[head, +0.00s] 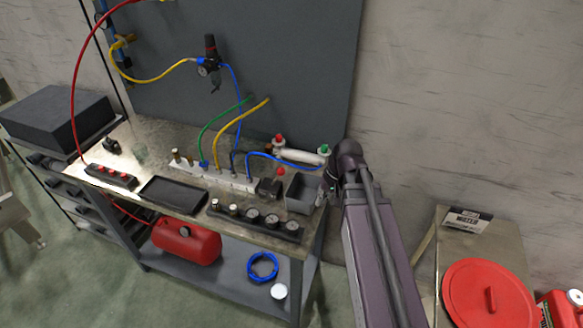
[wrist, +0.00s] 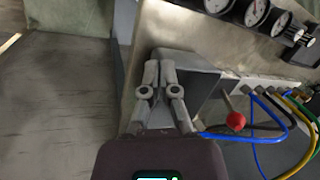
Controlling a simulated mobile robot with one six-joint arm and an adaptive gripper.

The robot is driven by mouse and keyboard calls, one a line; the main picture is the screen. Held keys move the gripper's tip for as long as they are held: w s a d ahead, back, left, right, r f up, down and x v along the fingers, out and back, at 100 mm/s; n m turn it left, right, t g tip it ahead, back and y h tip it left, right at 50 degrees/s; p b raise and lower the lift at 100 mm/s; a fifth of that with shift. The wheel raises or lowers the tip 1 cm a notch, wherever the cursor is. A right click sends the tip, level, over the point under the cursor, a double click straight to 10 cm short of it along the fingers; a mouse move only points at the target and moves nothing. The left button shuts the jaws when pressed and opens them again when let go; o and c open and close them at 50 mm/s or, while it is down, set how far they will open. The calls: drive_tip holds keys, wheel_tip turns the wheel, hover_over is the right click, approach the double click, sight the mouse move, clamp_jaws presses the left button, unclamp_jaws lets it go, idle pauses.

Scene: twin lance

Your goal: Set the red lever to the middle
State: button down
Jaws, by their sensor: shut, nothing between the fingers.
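The red lever shows as a red ball knob (head: 281,171) on a small dark block at the right part of the workbench in the head view. In the wrist view the red ball (wrist: 235,121) is right of my fingers, on a thin stem leaning over beside a grey open bin. My gripper (wrist: 160,64) is shut and empty, apart from the lever, with its fingertips over or beside the bin. In the head view the gripper (head: 328,186) is mostly hidden by my wrist, right of the lever.
The grey bin (head: 303,191) stands between my gripper and the lever. A blue hose (wrist: 272,138) curves close to the ball. A row of gauges (head: 254,217) lines the front edge; a cylinder (head: 300,157) with red and green ends lies behind. A black tray (head: 172,195) is further left.

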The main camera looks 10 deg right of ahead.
drive_tip(key=w+d+r+y+b, duration=0.2)
drive_tip(key=w+d+r+y, duration=0.1)
drive_tip(key=w+y, duration=0.2)
drive_tip(key=w+d+r+m+t+y+b, duration=0.1)
drive_tip(key=w+d+r+y+b, duration=0.1)
drive_tip(key=w+y, duration=0.3)
drive_tip(key=shift+w+d+r+t+y+b, duration=0.35)
drive_tip(key=shift+w+r+b, duration=0.2)
drive_tip(key=shift+w, duration=0.3)
drive_tip(key=b, duration=0.4)
approach(277, 178)
drive_tip(key=a, duration=0.2)
drive_tip(key=a+r, duration=0.1)
drive_tip(key=a, duration=0.1)
drive_tip(key=shift+w+a+r, duration=0.1)
drive_tip(key=shift+w+a, duration=0.15)
drive_tip(key=shift+a, duration=0.05)
drive_tip(key=shift+r, duration=0.1)
